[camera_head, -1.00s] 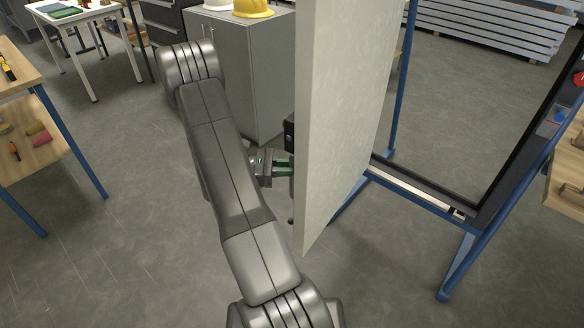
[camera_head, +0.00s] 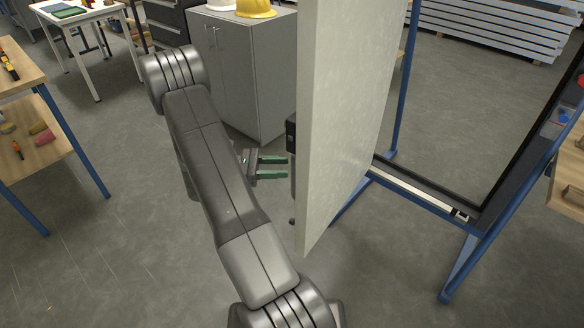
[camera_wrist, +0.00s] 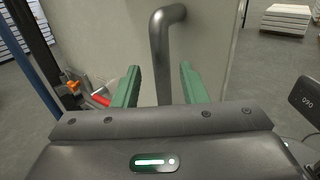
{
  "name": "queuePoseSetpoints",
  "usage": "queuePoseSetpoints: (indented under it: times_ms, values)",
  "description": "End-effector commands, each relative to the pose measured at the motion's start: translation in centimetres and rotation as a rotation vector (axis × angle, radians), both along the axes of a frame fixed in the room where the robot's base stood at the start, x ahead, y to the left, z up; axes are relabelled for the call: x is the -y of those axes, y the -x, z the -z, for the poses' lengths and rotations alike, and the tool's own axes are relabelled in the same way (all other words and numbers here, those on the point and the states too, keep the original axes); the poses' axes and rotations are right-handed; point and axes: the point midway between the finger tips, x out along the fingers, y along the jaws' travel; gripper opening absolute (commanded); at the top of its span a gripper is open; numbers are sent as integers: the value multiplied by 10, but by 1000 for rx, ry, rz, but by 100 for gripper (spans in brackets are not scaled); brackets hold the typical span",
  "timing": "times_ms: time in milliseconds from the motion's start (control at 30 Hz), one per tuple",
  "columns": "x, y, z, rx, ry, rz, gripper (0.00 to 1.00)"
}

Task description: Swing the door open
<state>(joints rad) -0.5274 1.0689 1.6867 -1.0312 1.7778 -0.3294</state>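The door (camera_head: 345,110) is a pale panel that stands swung well out from its blue frame (camera_head: 468,255) in the head view. In the wrist view the door's face (camera_wrist: 215,40) fills the middle, with a grey bar handle (camera_wrist: 160,55) that bends at its top. My gripper (camera_head: 272,167) is to the left of the door, its two green fingers apart and pointing at it. In the wrist view my gripper (camera_wrist: 160,85) is open, one finger on each side of the handle's bar, with gaps visible. The handle is mostly hidden behind the door's edge in the head view.
A grey cabinet (camera_head: 240,80) with a yellow helmet (camera_head: 255,8) stands behind the door's left side. Wooden shelving (camera_head: 40,150) is at the far left. A low sill (camera_head: 420,190) crosses the frame's opening. The floor left of my arm is clear.

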Motion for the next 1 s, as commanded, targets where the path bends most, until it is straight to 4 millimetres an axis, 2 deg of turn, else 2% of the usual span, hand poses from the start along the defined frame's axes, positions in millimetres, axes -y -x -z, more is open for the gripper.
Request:
queuePoseSetpoints:
  times_ms: [33,200,400,633,1000]
  values:
    - [-14,-1,1,2,-3,-5,39]
    - [-52,-3,1,3,-2,-3,39]
    - [-80,-4,0,2,-1,0,39]
    - [-90,-5,0,1,-1,1,39]
    - [-83,-4,-1,0,0,3,39]
